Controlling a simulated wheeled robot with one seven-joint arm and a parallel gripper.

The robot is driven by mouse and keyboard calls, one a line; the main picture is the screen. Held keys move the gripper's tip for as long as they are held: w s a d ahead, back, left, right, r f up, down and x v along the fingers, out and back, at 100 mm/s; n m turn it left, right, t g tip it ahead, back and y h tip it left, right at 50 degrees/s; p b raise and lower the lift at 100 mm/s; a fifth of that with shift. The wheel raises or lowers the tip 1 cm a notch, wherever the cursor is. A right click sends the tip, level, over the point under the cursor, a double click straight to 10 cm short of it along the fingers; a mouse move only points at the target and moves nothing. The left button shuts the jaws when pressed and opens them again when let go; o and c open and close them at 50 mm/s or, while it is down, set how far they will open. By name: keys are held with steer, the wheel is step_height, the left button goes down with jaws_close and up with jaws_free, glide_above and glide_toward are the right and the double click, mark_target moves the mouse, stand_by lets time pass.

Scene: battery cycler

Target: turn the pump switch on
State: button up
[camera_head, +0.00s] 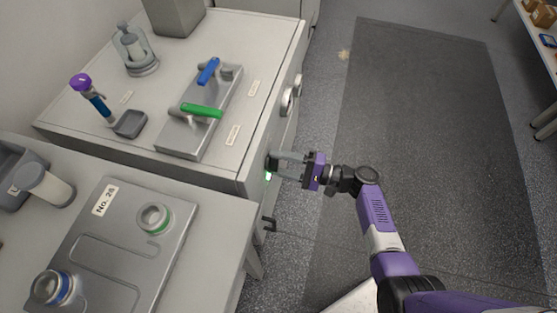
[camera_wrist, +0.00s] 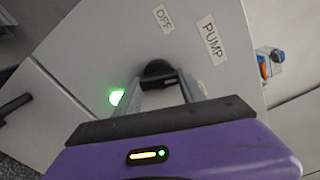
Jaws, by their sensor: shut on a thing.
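The pump switch (camera_wrist: 158,72) is a black knob on the grey cabinet front, beside an OFF label (camera_wrist: 164,18) and a PUMP label (camera_wrist: 211,40). A green light (camera_wrist: 116,97) glows next to it in the wrist view, and it also glows in the head view (camera_head: 268,175). My gripper (camera_wrist: 168,92) is at the switch, its two fingers shut on the black knob. In the head view my gripper (camera_head: 276,166) reaches from the right to the cabinet's front face. The fingers partly hide the knob, so its exact angle is hard to tell.
The cabinet top holds a plate with a green-handled valve (camera_head: 201,111) and a blue-handled valve (camera_head: 208,71). A lower bench (camera_head: 226,217) stands nearer. The floor mat (camera_head: 420,110) to the right is clear.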

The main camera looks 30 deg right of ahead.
steer(key=shift+m+p, duration=0.3)
steer(key=shift+m, duration=0.8)
steer(key=shift+s+f, duration=0.1)
steer(key=o, duration=1.4)
steer(key=shift+c, duration=0.2)
steer(key=shift+d, duration=0.1)
steer(key=v, duration=0.7)
steer(key=shift+s+d, duration=0.25)
steer(key=shift+s, duration=0.05)
